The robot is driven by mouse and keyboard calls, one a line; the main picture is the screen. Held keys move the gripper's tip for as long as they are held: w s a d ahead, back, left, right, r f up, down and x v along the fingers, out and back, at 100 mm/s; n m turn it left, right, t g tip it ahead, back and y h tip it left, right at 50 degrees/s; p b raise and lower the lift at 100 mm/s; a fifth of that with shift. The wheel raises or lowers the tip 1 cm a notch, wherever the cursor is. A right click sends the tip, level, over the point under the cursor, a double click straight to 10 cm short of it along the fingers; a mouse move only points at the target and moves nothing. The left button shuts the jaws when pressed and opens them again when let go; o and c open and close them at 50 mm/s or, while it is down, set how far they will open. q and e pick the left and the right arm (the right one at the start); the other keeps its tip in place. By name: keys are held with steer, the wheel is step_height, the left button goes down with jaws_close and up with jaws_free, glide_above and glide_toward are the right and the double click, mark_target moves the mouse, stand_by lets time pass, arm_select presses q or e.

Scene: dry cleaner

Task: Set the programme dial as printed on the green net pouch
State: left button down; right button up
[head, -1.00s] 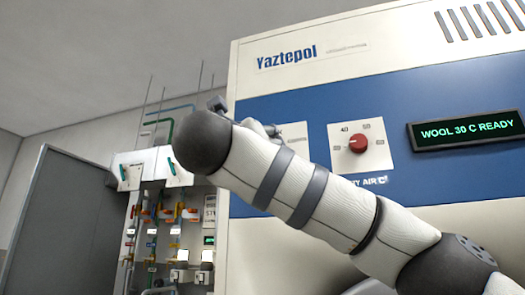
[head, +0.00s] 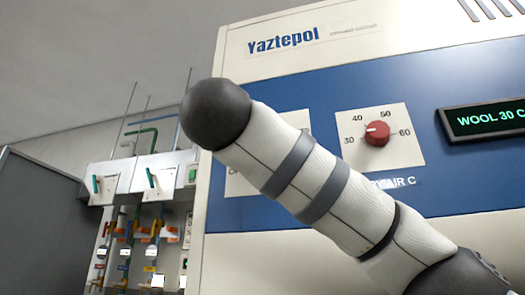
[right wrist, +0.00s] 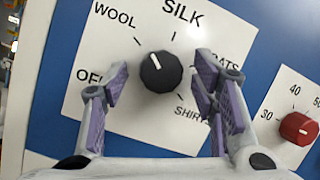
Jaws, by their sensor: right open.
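The programme dial (right wrist: 160,74) is a black round knob on a white plate marked OFF, WOOL, SILK, a partly covered "...OATS" and SHIRTS. Its white pointer line leans up and left, between the WOOL and SILK marks and nearer WOOL. My right gripper (right wrist: 161,92) is open, with one finger on each side of the knob; gaps show between the fingers and the knob. In the head view my right arm hides this dial and the gripper. The green net pouch and my left gripper are in no view.
A red temperature dial (head: 377,133) marked 30 to 60 sits right of the programme dial, close to the right finger's side. A display (head: 487,121) reads "WOOL 30 C", cut off by the frame. Pipes and valve boxes (head: 150,178) stand left of the machine.

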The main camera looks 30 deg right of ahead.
steer(key=shift+s, duration=0.1)
steer(key=shift+a, duration=0.1)
steer(key=shift+c, duration=0.5)
steer(key=c, duration=1.1)
steer(key=shift+o, duration=0.2)
steer(key=shift+m, duration=0.5)
steer(key=shift+a+r+m+g+h, duration=0.1)
steer(key=shift+m+g+h, duration=0.5)
steer(key=shift+m, duration=0.9)
steer(key=shift+d+m+g+h, duration=0.1)
steer(key=shift+m+g+h, duration=0.15)
steer(key=shift+m+g, duration=0.9)
steer(key=shift+a+r+m+g+h, duration=0.1)
steer(key=shift+m+g+h, duration=0.3)
steer(key=shift+m, duration=1.45)
